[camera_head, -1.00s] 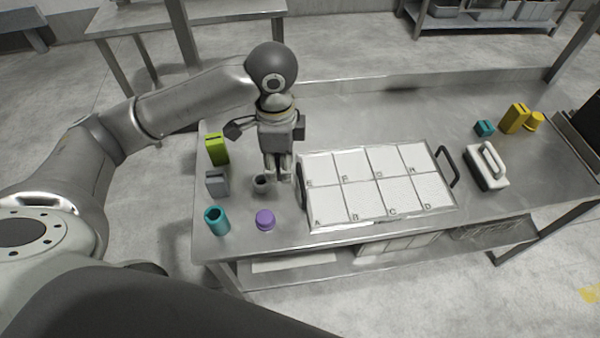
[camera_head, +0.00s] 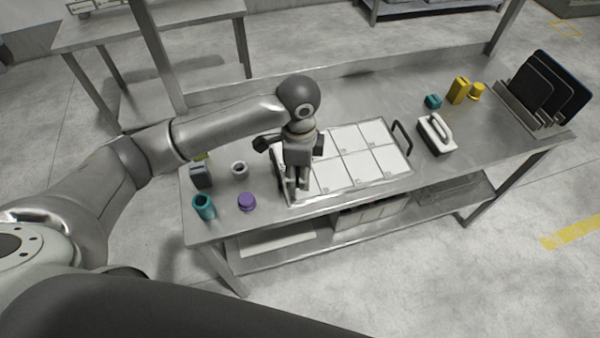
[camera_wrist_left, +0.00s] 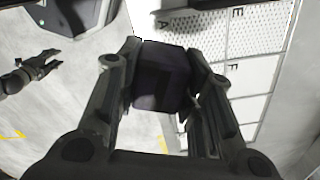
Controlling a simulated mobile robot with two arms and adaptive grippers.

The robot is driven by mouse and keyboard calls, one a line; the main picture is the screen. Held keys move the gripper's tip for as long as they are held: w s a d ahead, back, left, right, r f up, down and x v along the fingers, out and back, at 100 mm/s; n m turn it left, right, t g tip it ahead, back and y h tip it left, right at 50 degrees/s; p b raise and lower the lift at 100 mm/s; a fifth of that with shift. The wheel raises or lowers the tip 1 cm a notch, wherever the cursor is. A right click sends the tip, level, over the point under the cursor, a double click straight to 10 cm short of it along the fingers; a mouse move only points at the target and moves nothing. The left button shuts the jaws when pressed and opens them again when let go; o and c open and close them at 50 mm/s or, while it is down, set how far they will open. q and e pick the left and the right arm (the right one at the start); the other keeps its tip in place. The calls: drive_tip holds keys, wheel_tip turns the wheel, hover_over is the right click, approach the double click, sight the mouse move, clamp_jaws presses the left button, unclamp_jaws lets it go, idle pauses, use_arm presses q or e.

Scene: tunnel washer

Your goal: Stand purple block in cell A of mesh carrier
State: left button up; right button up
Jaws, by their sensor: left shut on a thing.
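My left gripper (camera_head: 297,193) is above the left front part of the mesh carrier (camera_head: 362,167), pointing down. In the left wrist view its fingers (camera_wrist_left: 165,85) are shut on the dark purple block (camera_wrist_left: 162,75). The carrier also shows in that view (camera_wrist_left: 250,75), with the label A near the top, just beyond the block. The block's lower end and its height over the carrier cannot be told. What seems to be my right gripper (camera_wrist_left: 42,62) shows small at the left of the wrist view, over the floor; its jaw state is unclear.
Left of the carrier stand a purple round piece (camera_head: 247,201), a teal cup (camera_head: 204,207), a grey ring (camera_head: 240,169) and a grey block (camera_head: 201,176). A white handled tool (camera_head: 436,136) stands right of the carrier. Yellow and teal pieces (camera_head: 459,90) and a tray rack (camera_head: 545,88) are farther right.

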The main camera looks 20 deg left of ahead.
use_arm(q)
drive_tip(key=w+f, duration=0.2)
drive_tip(key=w+a+f, duration=0.1)
drive_tip(key=w+f, duration=0.1)
drive_tip(key=f, duration=0.1)
drive_tip(key=shift+w, duration=0.15)
drive_tip(key=shift+w+a+f+p, duration=0.15)
drive_tip(key=shift+w+f+p, duration=0.15)
drive_tip(key=shift+f, duration=1.7)
use_arm(e)
drive_tip(key=shift+s+d+r, duration=0.15)
drive_tip(key=shift+s+r, duration=0.1)
drive_tip(key=shift+s, duration=0.2)
drive_tip(key=shift+s+d+r, duration=0.15)
drive_tip(key=shift+s+r, duration=0.05)
drive_tip(key=shift+s, duration=0.25)
use_arm(q)
drive_tip(key=o, duration=1.2)
drive_tip(key=shift+f, duration=0.15)
drive_tip(key=shift+r, duration=0.45)
wheel_tip(320, 180, up, 11)
drive_tip(key=b, duration=0.1)
drive_tip(key=shift+r, duration=0.2)
use_arm(e)
drive_tip(key=shift+s+a+f, duration=0.1)
drive_tip(key=shift+a+f, duration=0.05)
drive_tip(key=shift+f, duration=0.5)
